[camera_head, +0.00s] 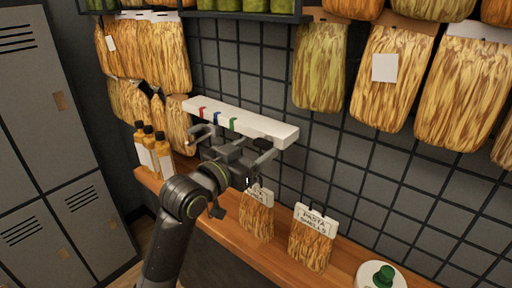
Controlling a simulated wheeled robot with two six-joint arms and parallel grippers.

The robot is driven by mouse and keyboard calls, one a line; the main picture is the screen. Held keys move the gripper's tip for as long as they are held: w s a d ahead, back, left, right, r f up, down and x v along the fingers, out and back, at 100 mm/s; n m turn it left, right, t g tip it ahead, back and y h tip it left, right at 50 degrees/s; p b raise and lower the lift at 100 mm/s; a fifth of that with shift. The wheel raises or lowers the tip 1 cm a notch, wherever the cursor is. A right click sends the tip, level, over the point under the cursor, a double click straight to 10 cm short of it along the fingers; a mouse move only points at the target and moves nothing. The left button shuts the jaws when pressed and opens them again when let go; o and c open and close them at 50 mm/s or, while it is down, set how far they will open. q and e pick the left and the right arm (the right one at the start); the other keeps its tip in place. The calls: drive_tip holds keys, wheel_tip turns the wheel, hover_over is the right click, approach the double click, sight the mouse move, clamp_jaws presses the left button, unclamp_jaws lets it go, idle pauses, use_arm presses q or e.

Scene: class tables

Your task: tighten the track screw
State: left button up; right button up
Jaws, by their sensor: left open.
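A white track (265,125) is fixed along the dark grid wall, with a red clip (202,111), a blue clip (217,117) and a green clip (233,124) on its front. My left gripper (230,146) is open in front of and just below the track, with its fingers spread apart and nothing seen between them. I cannot tell whether a finger touches the track. No screw can be made out; the gripper hides the area behind it. My right gripper is out of view.
A wooden counter (225,233) runs below the wall. On it are several orange bottles (162,152), two labelled pasta bags (312,241) and a white lid with a green knob (383,274). More pasta bags (390,75) hang above. Grey lockers (50,130) stand at left.

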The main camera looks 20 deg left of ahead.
use_arm(q)
drive_tip(key=shift+w+d, duration=0.15)
drive_tip(key=shift+w, duration=0.3)
drive_tip(key=c, duration=1)
